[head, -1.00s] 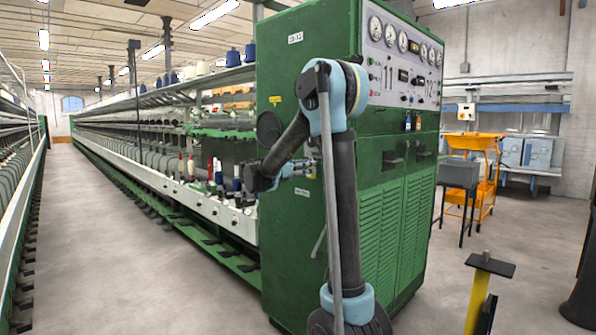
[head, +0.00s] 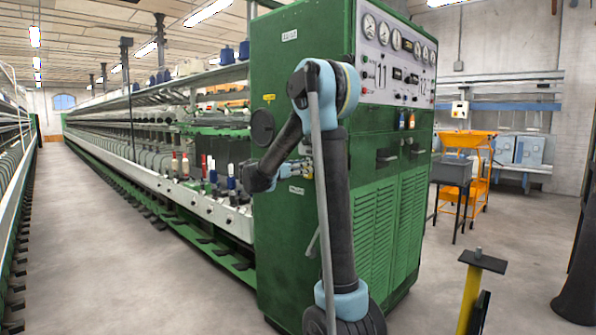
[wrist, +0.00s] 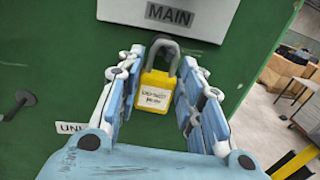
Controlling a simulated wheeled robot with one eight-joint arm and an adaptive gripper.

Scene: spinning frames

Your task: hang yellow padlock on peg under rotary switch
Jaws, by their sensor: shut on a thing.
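The yellow padlock (wrist: 155,92) has a grey shackle pointing up and a white printed label. In the wrist view it sits between the two fingers of my gripper (wrist: 160,95), which is shut on it. The padlock is in front of the green panel; whether it touches the panel I cannot tell. A dark peg (wrist: 17,104) sticks out of the panel at the left of the wrist view. A grey plate marked MAIN (wrist: 170,15) is at the top. No rotary switch shows clearly. In the head view my gripper (head: 296,168) is beside the green cabinet, partly behind my arm.
The green cabinet (head: 385,210) stands close to my arm. A white label (wrist: 70,127), partly covered by a finger, is on the panel. A yellow post (head: 471,295) stands at the lower right, an orange trolley (head: 480,140) farther back. The left aisle floor (head: 120,250) is clear.

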